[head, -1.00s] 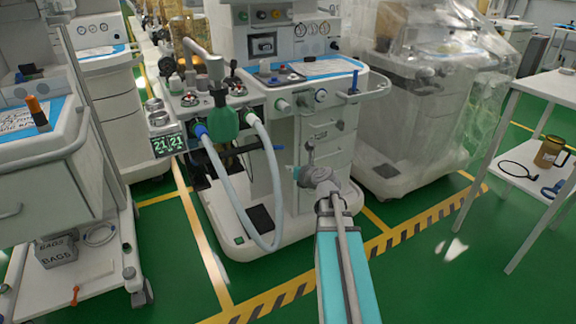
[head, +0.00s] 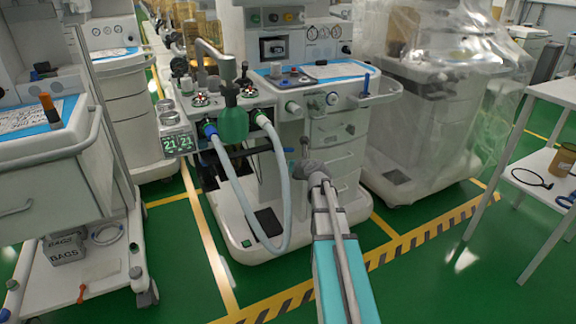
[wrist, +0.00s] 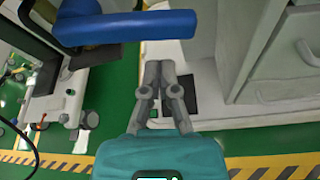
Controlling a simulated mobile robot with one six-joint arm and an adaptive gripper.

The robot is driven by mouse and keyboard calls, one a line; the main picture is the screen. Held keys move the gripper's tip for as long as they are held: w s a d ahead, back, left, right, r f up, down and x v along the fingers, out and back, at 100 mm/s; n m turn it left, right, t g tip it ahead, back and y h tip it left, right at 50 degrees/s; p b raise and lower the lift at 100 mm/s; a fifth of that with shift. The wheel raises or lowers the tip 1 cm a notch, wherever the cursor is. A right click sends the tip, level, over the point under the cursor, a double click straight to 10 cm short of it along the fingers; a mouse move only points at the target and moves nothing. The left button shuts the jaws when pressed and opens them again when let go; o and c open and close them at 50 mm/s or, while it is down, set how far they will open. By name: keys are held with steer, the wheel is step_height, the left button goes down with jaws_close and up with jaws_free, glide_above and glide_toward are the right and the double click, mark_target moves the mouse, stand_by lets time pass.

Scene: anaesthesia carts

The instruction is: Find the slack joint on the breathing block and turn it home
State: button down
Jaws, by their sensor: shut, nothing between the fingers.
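The breathing block (head: 225,100) is on the left front of the middle anaesthesia machine. It carries a green bag or canister (head: 233,124) and a hose port with a blue collar (head: 209,130). A pale hose (head: 283,190) loops down between the ports. I cannot tell which joint is slack. My gripper (head: 303,148) is in front of the machine, right of the hose and below the block. In the wrist view my gripper (wrist: 160,68) is shut and empty, just below a blue tube (wrist: 125,28).
A drawer cart (head: 45,170) stands at the left. A plastic-draped machine (head: 420,120) is close at the right. A white table (head: 550,200) holds a mug (head: 561,160) and a dark loop-shaped item (head: 532,177). Green floor is clear at the front right.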

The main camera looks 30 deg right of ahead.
steer(key=shift+d+r+p, duration=0.2)
steer(key=shift+r+p, duration=0.3)
steer(key=shift+r, duration=0.1)
steer(key=shift+d+r+p, duration=0.15)
steer(key=shift+r+p, duration=0.3)
steer(key=shift+r, duration=0.15)
